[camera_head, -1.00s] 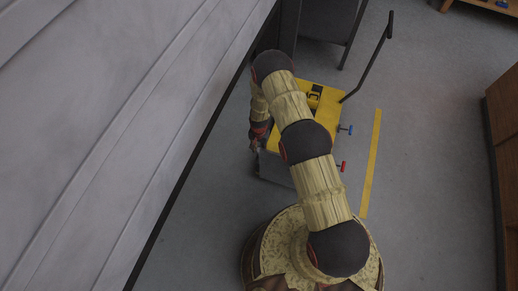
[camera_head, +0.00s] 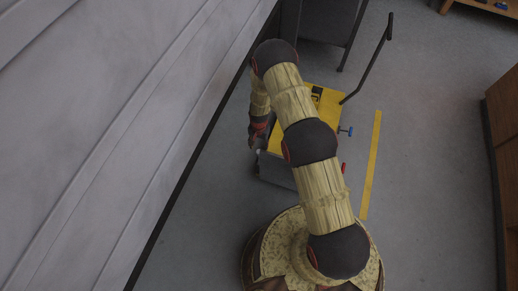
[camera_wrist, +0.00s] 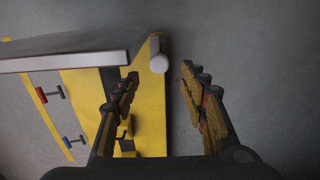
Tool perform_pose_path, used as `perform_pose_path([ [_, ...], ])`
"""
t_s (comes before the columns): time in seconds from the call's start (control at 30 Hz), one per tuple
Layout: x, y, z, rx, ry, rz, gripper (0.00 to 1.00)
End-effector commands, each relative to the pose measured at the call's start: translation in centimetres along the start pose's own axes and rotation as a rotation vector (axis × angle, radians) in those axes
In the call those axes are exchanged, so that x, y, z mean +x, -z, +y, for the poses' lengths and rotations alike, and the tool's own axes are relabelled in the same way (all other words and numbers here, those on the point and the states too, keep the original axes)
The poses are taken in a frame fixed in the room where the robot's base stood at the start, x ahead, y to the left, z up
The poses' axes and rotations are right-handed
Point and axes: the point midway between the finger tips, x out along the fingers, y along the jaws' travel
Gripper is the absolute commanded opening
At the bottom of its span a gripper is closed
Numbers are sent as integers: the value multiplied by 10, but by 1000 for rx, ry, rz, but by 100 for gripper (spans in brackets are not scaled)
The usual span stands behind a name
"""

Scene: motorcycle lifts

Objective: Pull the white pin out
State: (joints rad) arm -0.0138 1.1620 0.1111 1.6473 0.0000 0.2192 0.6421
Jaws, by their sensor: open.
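The white pin (camera_wrist: 159,63) is a pale round-ended cylinder at the upper middle of the wrist view, beside the yellow body (camera_wrist: 152,115) of the cart-like unit. My gripper (camera_wrist: 160,72) is open, with one finger on each side of the pin's line. The pin's end shows between the fingertips, and I see no finger touching it. How far it lies in depth is hard to tell. In the head view my gripper (camera_head: 257,133) is at the left side of the yellow unit (camera_head: 325,98); my arm hides much of the unit's top. A small pale spot below the gripper may be the pin.
A red-handled pin (camera_wrist: 42,95) and a blue-handled pin (camera_wrist: 68,139) stick out of the unit's other side. A pale bar (camera_wrist: 65,62) runs close left of the white pin. A large grey panel (camera_head: 100,110) fills the left of the head view.

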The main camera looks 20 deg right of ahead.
Motion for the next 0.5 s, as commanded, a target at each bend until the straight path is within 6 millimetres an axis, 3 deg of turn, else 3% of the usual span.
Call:
perform_pose_path([
  [0.2,-39,0,0,0,0,0,43],
  [0.5,-65,-1,1,0,-2,-2,43],
])
